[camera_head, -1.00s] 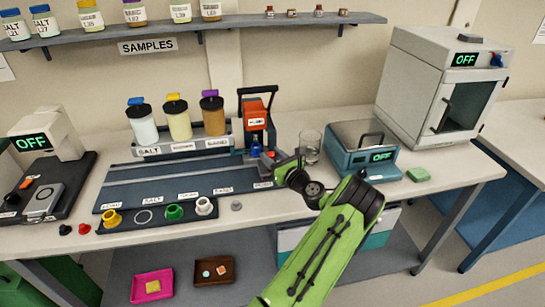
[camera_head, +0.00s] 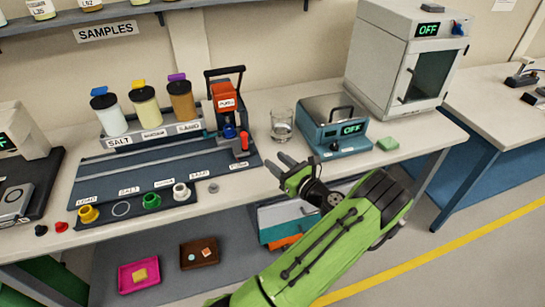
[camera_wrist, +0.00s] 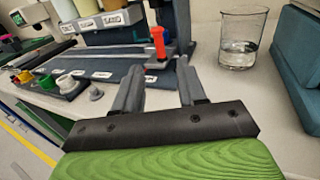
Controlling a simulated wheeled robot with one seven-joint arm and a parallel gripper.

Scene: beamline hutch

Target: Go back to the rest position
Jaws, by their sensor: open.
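My gripper (camera_head: 290,164) is open and empty at the end of my green arm. In the head view it is above the front part of the bench, right of the dark station board (camera_head: 100,180) and in front of the glass beaker (camera_head: 282,126). In the wrist view its two grey fingers (camera_wrist: 158,85) are spread apart with nothing between them. A red upright handle (camera_wrist: 157,42) on the station stands beyond the fingers; it also shows in the head view (camera_head: 245,141). The beaker shows at the upper right of the wrist view (camera_wrist: 242,38).
A blue-grey device reading OFF (camera_head: 335,127) and a white oven (camera_head: 400,60) stand at the right. Three jars (camera_head: 146,110) and an orange press (camera_head: 226,98) are at the back. Pink (camera_head: 125,285) and brown (camera_head: 198,262) trays lie on the lower shelf. A green block (camera_head: 388,144) is near the edge.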

